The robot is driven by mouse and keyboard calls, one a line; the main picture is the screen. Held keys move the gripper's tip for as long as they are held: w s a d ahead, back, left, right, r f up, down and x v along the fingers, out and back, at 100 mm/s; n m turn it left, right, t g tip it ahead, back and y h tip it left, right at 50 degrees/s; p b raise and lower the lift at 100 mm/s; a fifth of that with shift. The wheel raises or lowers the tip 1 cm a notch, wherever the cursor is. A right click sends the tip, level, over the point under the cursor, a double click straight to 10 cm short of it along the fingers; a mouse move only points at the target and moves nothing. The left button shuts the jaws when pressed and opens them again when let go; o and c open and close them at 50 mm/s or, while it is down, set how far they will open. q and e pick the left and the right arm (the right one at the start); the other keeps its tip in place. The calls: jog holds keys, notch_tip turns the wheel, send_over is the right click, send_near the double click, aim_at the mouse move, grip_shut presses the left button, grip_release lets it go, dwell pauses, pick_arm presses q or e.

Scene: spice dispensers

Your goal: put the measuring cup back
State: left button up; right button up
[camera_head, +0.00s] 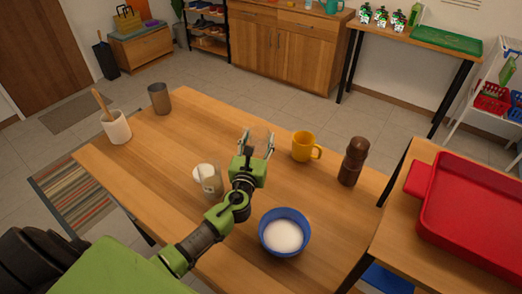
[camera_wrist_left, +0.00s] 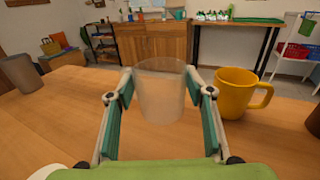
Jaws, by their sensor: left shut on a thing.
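The measuring cup (camera_wrist_left: 159,92) is a clear, frosted cup, and it looks empty. It sits between the fingers of my left gripper (camera_wrist_left: 161,95) in the left wrist view, with its rim up. In the head view, the left gripper (camera_head: 257,143) reaches out over the middle of the wooden table (camera_head: 160,150), and the cup (camera_head: 262,138) shows only faintly between the fingers. I cannot tell whether its base touches the table. My right gripper is in neither view.
A yellow mug (camera_head: 302,147) stands just right of the gripper, with a brown grinder (camera_head: 353,162) beyond it. A blue bowl (camera_head: 271,246) of white powder and a clear container (camera_head: 211,184) stand nearer. A metal cup (camera_head: 160,98) and white crock (camera_head: 117,128) stand left.

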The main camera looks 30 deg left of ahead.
pick_arm(q)
jog(key=w+f, duration=0.2)
jog(key=shift+w+a+f+b, duration=0.1)
jog(key=shift+a+f+b, duration=0.2)
jog(key=shift+b, duration=0.1)
jog(key=shift+w+f+b, duration=0.15)
jog(key=shift+f+b, duration=0.2)
jog(key=shift+f, duration=0.55)
jog(key=shift+w+f+b, duration=0.1)
jog(key=shift+f+b, duration=0.25)
jog(key=shift+f, duration=0.55)
jog(key=shift+f, duration=0.1)
jog(key=o, duration=1.2)
jog(key=shift+o, duration=0.2)
